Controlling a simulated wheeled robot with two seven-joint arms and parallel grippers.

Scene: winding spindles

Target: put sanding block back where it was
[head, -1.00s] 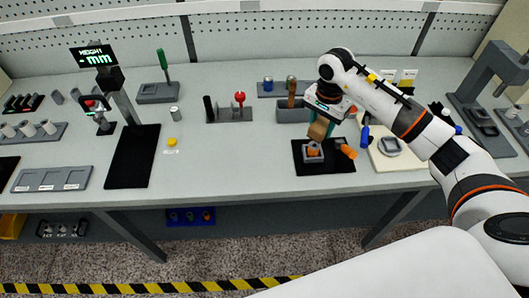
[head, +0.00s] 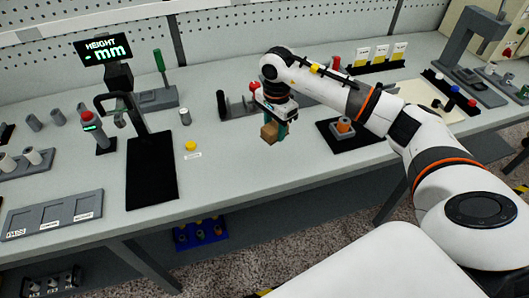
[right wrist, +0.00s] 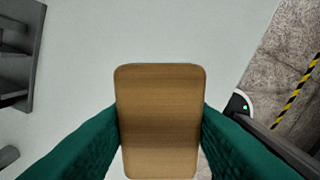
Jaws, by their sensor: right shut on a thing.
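The sanding block, a tan-brown block (head: 269,132), is held in my right gripper (head: 275,128), above or close to a bare part of the grey bench. In the right wrist view the block (right wrist: 160,122) fills the space between the two green finger pads, which press on its left and right sides. I cannot tell whether the block touches the bench. My left gripper is not in view.
Right of the gripper, a black mat (head: 365,147) carries a grey fixture with an orange part (head: 343,126). Left are a yellow button (head: 191,145), a height gauge base (head: 152,180) and a grey three-pocket tray (head: 52,216). Bare bench lies in front of the gripper.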

